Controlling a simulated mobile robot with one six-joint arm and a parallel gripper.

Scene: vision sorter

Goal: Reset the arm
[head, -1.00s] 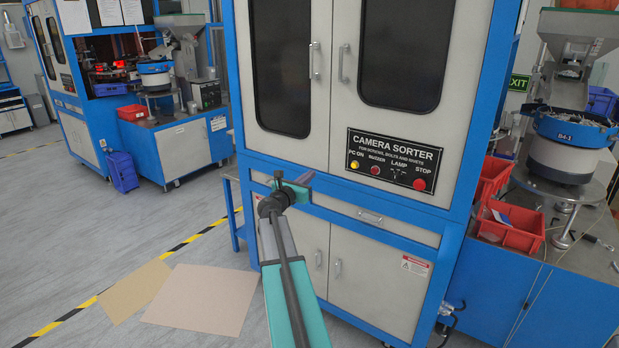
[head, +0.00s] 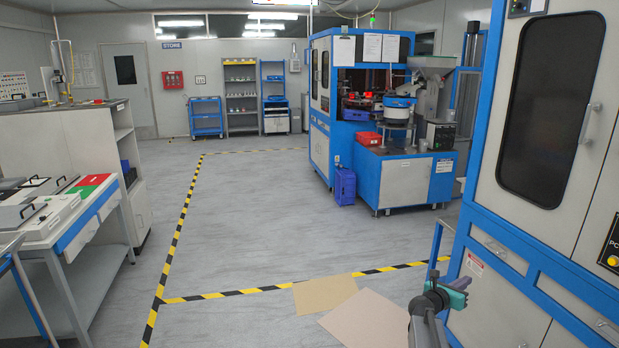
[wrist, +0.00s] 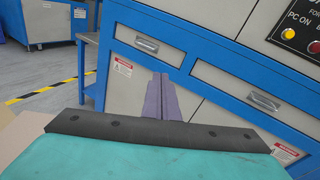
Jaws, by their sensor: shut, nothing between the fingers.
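My gripper (head: 462,283) is at the lower right of the head view, in front of the camera sorter cabinet (head: 532,247). In the wrist view my gripper's two purple-grey fingers (wrist: 160,98) lie together with nothing between them. They point toward the cabinet's lower doors (wrist: 195,112), apart from them as far as I can tell. The fingers are small and partly hidden by the arm's end in the head view.
Two cardboard sheets (head: 324,294) lie on the floor left of my gripper. Striped tape (head: 225,294) crosses the floor. A second blue machine (head: 348,150) stands behind, and a workbench (head: 85,215) stands at the left. The floor between is open.

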